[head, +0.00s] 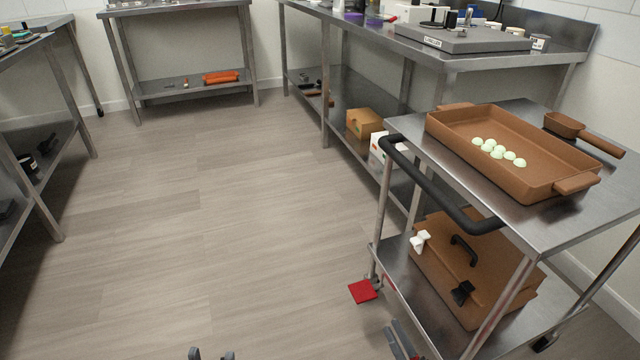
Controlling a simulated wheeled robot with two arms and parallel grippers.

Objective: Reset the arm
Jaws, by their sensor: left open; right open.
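The fingertips of my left gripper (211,355) show at the bottom edge, left of centre, apart and empty over the floor. My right gripper (402,340) shows at the bottom edge beside the cart's lower shelf. It is open with nothing seen between its fingers. Most of both arms is out of view.
A steel cart (580,225) with a black handle (435,188) stands at right. It bears a brown tray (555,192) with several pale green pieces (497,150), a brown scoop (566,125), and a lidded brown box (450,270) below. A red pedal (362,291) sticks out. Floor at left is clear.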

